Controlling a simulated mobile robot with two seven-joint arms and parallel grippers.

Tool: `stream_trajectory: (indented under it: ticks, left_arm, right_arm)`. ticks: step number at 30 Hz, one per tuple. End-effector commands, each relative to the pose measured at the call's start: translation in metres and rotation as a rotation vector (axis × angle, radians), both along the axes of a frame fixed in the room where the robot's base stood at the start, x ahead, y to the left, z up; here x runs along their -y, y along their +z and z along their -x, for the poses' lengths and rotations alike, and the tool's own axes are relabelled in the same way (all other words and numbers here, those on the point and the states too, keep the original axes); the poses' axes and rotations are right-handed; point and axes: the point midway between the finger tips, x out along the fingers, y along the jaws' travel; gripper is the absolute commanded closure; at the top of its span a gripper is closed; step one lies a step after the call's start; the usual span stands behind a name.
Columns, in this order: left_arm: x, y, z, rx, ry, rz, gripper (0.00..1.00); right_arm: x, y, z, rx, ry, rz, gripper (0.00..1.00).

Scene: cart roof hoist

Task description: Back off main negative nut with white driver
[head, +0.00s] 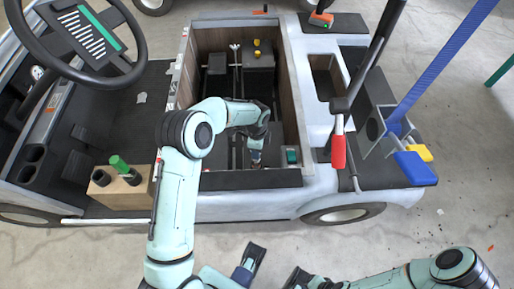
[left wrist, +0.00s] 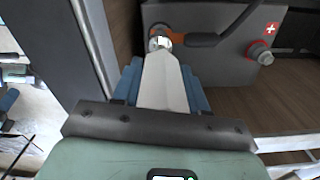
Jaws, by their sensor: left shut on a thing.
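In the left wrist view my left gripper (left wrist: 160,92) is shut on the white driver (left wrist: 161,82), held between its two blue fingers. The driver's far end reaches a metal nut (left wrist: 160,38) on the near terminal of a grey battery box (left wrist: 218,58). The tip and nut overlap in this view; whether they are fully engaged cannot be told. An orange cable (left wrist: 238,30) with a dark sleeve runs to that terminal. In the head view my left gripper (head: 256,158) is down inside the cart's bay, and the driver is mostly hidden.
A red terminal (left wrist: 260,53) sits at the box's right, below a white cross mark. Walls enclose the bay (head: 185,70). A wooden holder (head: 133,194) carries a green-handled tool (head: 120,164). The steering wheel (head: 75,40) is at upper left. Dark gripper parts show at the bottom edge.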

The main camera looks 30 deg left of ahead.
Motion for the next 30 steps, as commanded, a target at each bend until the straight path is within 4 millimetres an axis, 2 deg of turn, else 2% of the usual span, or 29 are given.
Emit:
stream_trajectory:
  ticks: [12, 17, 30]
  left_arm:
    - [-0.001, 0.001, -0.003, 0.003, 0.750, 0.001, 1.00]
    - [-0.001, 0.003, -0.003, 0.002, 0.738, 0.001, 1.00]
    - [-0.001, 0.029, -0.003, 0.002, 0.735, 0.001, 1.00]
  right_arm:
    - [0.000, -0.001, 0.002, -0.006, 0.001, 0.000, 1.00]
    - [0.000, 0.001, 0.002, -0.005, 0.001, 0.000, 1.00]
    - [0.000, 0.019, -0.001, 0.000, 0.001, 0.000, 1.00]
